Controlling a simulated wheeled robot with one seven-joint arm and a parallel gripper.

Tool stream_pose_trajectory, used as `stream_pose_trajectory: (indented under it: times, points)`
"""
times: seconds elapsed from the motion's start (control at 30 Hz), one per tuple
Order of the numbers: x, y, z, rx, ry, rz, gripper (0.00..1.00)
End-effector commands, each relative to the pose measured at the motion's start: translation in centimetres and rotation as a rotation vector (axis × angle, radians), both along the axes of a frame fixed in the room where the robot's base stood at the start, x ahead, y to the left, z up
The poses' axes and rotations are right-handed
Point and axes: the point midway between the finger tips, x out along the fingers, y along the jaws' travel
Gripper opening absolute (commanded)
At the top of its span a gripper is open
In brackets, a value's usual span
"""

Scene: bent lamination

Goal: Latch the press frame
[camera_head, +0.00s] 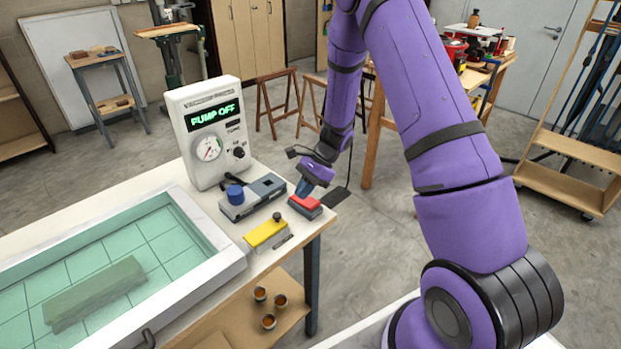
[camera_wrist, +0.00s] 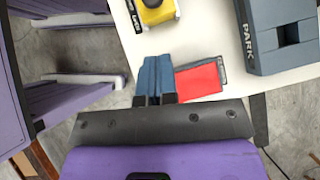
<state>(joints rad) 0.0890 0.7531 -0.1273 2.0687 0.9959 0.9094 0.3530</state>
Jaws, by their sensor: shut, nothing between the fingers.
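The press frame (camera_head: 222,262) is a pale border around a greenish translucent sheet at the left of the bench. A dark greenish block (camera_head: 95,293) shows through the sheet. A small dark handle (camera_head: 148,338) is at the frame's near side, partly cut off. I cannot tell whether it is the latch or whether the frame is latched. My gripper (camera_head: 304,188) is shut and empty, just above or at a red pad (camera_head: 305,203). In the wrist view its blue fingers (camera_wrist: 155,80) are together beside the red pad (camera_wrist: 198,80); contact is unclear.
A yellow block with a dark knob (camera_head: 266,233) sits between the frame and the red pad. The pump box (camera_head: 207,134) reads PUMP OFF. Cups (camera_head: 268,321) stand on the lower shelf.

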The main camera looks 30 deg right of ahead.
Motion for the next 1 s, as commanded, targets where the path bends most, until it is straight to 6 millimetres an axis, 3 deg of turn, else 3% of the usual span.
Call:
stream_pose_trajectory:
  times: [0.13,0.4,0.87,1.0]
  points:
    - [-0.4,1.7,-2.2,-0.001,0.004,0.002,0.00]
    - [-0.8,4.9,-2.6,0.000,0.000,0.003,0.00]
    - [-0.9,5.4,-2.7,0.000,-0.001,0.001,0.00]
    - [-1.2,6.4,-2.7,0.001,0.000,0.002,0.00]
